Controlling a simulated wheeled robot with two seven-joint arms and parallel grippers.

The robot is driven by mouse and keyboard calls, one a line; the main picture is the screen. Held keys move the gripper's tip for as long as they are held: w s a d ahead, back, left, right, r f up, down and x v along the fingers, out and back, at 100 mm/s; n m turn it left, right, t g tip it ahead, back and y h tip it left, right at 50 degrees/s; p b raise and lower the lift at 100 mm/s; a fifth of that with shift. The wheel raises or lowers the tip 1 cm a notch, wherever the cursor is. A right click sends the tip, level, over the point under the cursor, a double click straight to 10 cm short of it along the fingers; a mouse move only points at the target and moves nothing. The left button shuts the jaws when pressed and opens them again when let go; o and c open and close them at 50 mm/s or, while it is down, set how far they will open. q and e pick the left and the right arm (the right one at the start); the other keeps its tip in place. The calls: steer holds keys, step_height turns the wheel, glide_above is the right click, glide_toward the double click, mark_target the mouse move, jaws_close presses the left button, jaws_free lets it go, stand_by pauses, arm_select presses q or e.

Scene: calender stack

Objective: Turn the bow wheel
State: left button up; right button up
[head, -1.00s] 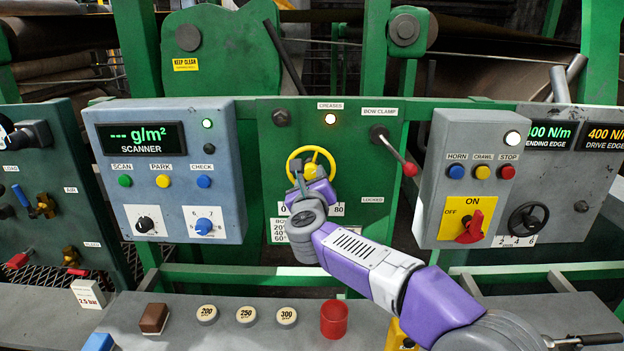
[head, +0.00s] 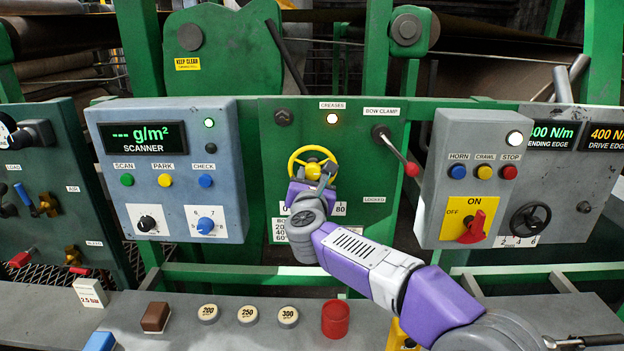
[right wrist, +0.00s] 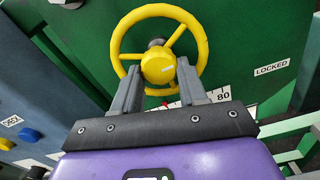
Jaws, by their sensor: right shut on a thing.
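The yellow bow wheel (head: 292,163) has a round rim, spokes and a yellow hub. It is on the green middle panel, and shows whole at the top of the right wrist view (right wrist: 200,40). My right gripper (head: 322,174) is at the lower part of the wheel. In the right wrist view its two grey fingers (right wrist: 157,80) stand on either side of the hub, shut on the wheel. A white scale (right wrist: 222,97) with "80" at its right end lies below, partly hidden by my gripper. My left gripper is not in view.
The bow clamp lever (head: 396,156) with a red knob is right of the wheel. The scanner box (head: 115,195) stands to the left and a grey switch box (head: 435,190) to the right. A shelf below holds a red cup (head: 335,319) and several discs.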

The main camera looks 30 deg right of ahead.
stand_by(0.5)
steer(key=o, duration=1.1)
steer(key=shift+c, duration=0.2)
steer(key=v, duration=0.7)
steer(key=shift+s, duration=0.3)
steer(key=shift+a, duration=0.15)
